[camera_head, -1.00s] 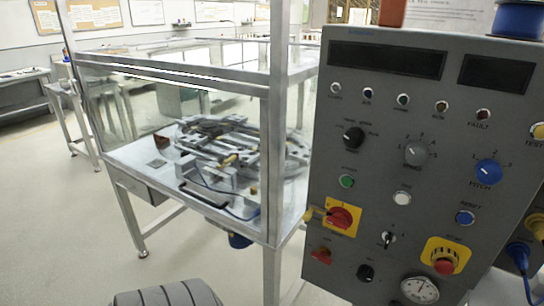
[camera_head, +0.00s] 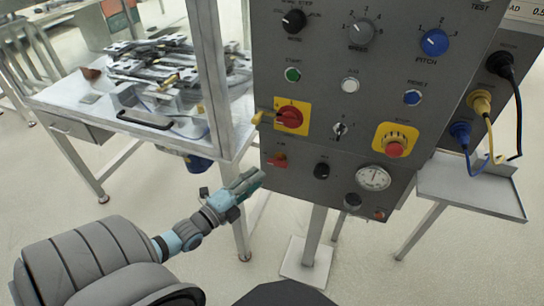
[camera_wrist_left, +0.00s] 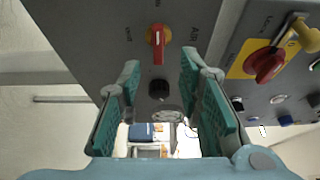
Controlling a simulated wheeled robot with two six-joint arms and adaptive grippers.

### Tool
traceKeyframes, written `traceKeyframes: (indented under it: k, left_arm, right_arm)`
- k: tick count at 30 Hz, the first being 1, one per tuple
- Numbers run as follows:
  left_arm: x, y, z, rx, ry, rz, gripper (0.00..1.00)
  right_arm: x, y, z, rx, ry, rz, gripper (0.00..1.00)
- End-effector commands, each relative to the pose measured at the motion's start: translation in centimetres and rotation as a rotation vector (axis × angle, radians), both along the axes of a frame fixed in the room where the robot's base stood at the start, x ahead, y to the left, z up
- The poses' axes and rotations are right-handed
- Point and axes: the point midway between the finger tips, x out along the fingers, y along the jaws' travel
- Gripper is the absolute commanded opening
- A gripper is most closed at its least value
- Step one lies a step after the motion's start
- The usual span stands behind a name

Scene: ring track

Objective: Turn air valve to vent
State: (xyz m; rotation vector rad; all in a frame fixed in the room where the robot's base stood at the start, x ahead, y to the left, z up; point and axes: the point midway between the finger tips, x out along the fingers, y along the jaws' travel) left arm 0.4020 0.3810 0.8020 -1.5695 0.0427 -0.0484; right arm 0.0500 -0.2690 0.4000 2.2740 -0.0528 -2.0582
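The air valve's red handle (camera_head: 277,160) is at the lower left of the grey control panel (camera_head: 345,135). In the left wrist view the red handle (camera_wrist_left: 158,45) points down the picture from a round hub, between AIR and VENT labels. My left gripper (camera_head: 250,182) is just off the panel's lower left corner, a little below and left of the valve. In the left wrist view my left gripper (camera_wrist_left: 158,88) is open and empty, its teal finger pads apart. The handle appears beyond the fingertips, not touched. My right gripper is not in view.
A red rotary switch on a yellow plate (camera_head: 291,116) with a brass padlock sits above the valve. A black knob (camera_head: 321,171) and a gauge (camera_head: 373,178) are to its right. A metal-framed table (camera_head: 120,118) stands left.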

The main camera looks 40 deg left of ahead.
Motion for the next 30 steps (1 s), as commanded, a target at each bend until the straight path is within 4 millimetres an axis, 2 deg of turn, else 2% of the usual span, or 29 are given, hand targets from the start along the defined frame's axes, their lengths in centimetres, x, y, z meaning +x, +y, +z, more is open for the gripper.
traceKeyframes:
  k: [1, 3, 9, 13, 20, 26, 30]
  left_arm:
    - [1.6, -0.1, -0.7, 0.0, -0.007, 0.0, 0.33]
    - [3.5, -0.2, -0.8, 0.0, -0.006, 0.0, 0.33]
    - [7.0, -0.4, -0.7, -0.001, 0.0, 0.001, 0.33]
    - [7.7, -0.4, -0.4, -0.001, 0.002, 0.001, 0.33]
    - [7.7, -0.4, -0.2, -0.001, 0.003, 0.001, 0.33]
    - [7.7, -0.4, -0.2, -0.001, 0.003, 0.001, 0.01]
    - [7.7, -0.4, -0.2, -0.001, 0.003, 0.001, 0.0]
  right_arm:
    - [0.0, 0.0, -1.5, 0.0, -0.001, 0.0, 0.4]
    - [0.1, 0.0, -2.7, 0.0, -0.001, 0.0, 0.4]
    - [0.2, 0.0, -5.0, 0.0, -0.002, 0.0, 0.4]
    - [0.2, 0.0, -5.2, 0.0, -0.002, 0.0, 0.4]
    - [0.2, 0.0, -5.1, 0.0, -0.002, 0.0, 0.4]
    - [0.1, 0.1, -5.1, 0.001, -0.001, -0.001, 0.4]
    - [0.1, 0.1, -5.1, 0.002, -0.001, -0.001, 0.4]
